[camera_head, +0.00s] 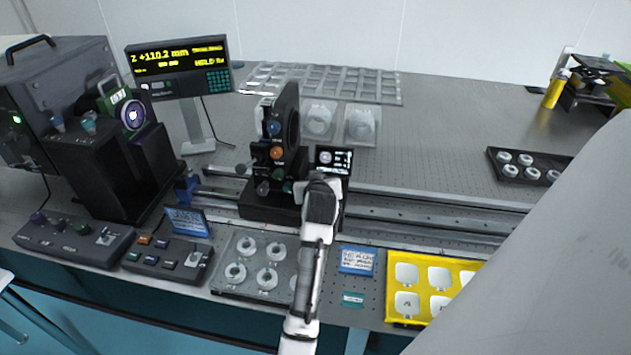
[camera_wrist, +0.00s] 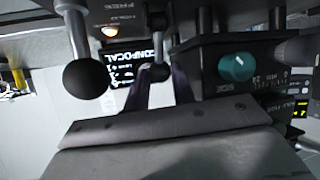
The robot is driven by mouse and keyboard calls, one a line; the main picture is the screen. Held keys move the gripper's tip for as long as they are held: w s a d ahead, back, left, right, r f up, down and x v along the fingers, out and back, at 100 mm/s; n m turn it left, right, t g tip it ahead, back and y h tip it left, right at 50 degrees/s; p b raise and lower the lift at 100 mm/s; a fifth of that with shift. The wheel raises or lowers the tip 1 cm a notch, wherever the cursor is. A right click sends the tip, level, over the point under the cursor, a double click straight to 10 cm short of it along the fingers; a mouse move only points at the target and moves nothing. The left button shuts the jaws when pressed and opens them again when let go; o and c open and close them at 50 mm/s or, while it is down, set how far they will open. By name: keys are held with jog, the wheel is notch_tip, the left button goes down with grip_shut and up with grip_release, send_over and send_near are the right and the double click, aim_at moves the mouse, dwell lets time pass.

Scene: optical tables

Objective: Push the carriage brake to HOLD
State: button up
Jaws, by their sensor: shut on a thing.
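The carriage (camera_head: 262,205) is a black unit with knobs and a round upright mount, sitting on the long rail in the head view. My gripper (camera_head: 322,183) is at its right front side, beside a small lit panel. In the wrist view, my gripper (camera_wrist: 157,78) has its dark fingers close together around a small knob on a thin lever (camera_wrist: 158,45); its lower end is partly hidden by the fingers. A label reading FREE shows above. A larger black ball on a metal lever (camera_wrist: 86,79) hangs left of the fingers, apart from them. A teal knob (camera_wrist: 237,67) is to the right.
A readout (camera_head: 178,67) shows Z +110.2 mm and text resembling HOLD. Control boxes (camera_head: 75,238), a tray of rings (camera_head: 255,292) and a yellow tray (camera_head: 436,320) line the front edge. The rail (camera_head: 430,213) is clear right of the carriage.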

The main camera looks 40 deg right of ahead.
jog(key=shift+w+d+y, duration=0.1)
jog(key=shift+d+y, duration=0.05)
jog(key=shift+y, duration=0.15)
jog(key=o, duration=0.7)
jog(key=b+v, duration=0.3)
jog(key=v, duration=1)
jog(key=shift+a+r, duration=0.3)
jog(key=shift+r, duration=0.05)
